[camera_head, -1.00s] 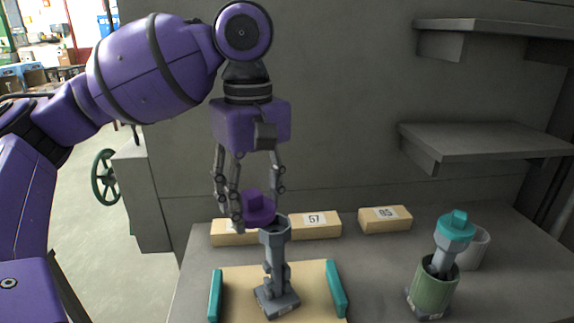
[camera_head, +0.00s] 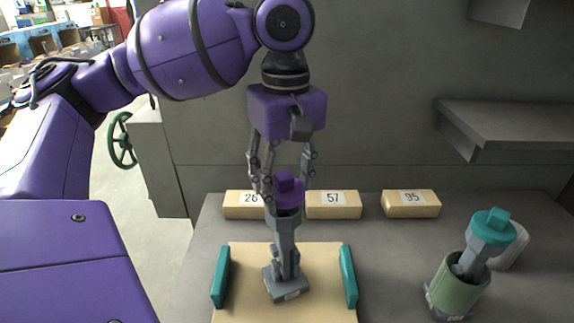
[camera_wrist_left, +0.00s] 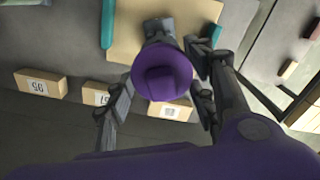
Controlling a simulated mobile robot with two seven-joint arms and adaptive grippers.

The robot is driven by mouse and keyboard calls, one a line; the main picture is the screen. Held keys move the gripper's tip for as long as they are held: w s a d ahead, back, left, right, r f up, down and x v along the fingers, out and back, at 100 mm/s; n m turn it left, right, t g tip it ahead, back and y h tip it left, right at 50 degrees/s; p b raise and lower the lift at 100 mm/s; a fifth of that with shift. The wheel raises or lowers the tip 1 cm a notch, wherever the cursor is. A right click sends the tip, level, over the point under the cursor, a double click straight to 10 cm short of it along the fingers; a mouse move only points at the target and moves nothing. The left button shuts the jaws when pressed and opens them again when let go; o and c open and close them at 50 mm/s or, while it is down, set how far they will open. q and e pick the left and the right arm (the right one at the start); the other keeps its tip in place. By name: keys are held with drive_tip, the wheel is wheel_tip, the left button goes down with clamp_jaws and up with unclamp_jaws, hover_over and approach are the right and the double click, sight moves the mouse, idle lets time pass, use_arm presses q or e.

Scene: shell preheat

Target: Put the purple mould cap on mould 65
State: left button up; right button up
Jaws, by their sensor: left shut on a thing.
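The purple mould cap (camera_head: 288,192) is in my left gripper (camera_head: 282,182), whose fingers are shut around it. The cap is directly over the open top of a grey mould (camera_head: 285,240). Its lower edge meets or nearly meets the mould's rim; I cannot tell if it is seated. The mould stands upright on a tan board (camera_head: 318,308); the label on its foot is too small to read. In the left wrist view the cap (camera_wrist_left: 163,72) hides most of the mould, and my left gripper's fingers (camera_wrist_left: 160,100) flank it. My right gripper is not in view.
Teal rails (camera_head: 220,277) and (camera_head: 348,276) flank the board. Tan blocks labelled 28 (camera_head: 240,206), 57 (camera_head: 333,211) and 95 (camera_head: 410,209) stand behind. At right, a teal-capped mould (camera_head: 490,232) leans in a green cup (camera_head: 458,287), beside a pale cup (camera_head: 515,250). Grey shelves hang upper right.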

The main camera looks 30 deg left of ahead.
use_arm(q)
drive_tip(key=shift+s+f, duration=0.1)
drive_tip(key=shift+f, duration=0.55)
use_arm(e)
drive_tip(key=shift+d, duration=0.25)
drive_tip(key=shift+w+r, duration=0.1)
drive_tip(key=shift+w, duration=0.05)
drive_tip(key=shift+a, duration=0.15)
use_arm(q)
drive_tip(key=shift+r, duration=0.1)
drive_tip(key=shift+p, duration=0.3)
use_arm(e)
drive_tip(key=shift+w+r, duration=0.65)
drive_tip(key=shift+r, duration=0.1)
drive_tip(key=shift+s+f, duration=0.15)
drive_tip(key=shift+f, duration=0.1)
use_arm(q)
drive_tip(key=shift+f, duration=0.7)
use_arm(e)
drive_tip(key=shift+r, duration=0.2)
